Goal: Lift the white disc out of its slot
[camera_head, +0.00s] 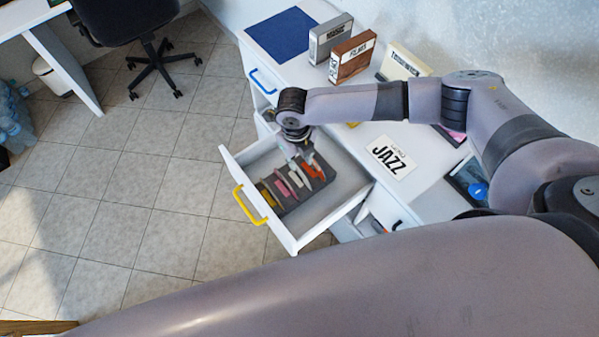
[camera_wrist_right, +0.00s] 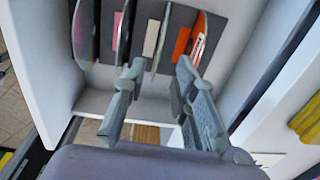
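The white disc (camera_wrist_right: 160,42) stands edge-on in the slot beside the white label of a dark grey rack (camera_wrist_right: 137,45). The white slot also shows in the head view (camera_head: 296,179), inside the open drawer. My right gripper (camera_wrist_right: 159,66) is open, with its fingertips spread on either side of the white disc's edge. I cannot tell whether either finger touches it. In the head view the right gripper (camera_head: 301,153) reaches down over the rack, and its fingers are partly hidden. My left gripper is not in view.
Neighbouring discs stand close by: an orange one (camera_wrist_right: 198,42) to the right, others to the left. The drawer (camera_head: 290,238) has a yellow handle (camera_head: 249,205). The desk top holds a JAZZ card (camera_head: 391,158) and upright cases (camera_head: 352,57). Floor left of the drawer is clear.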

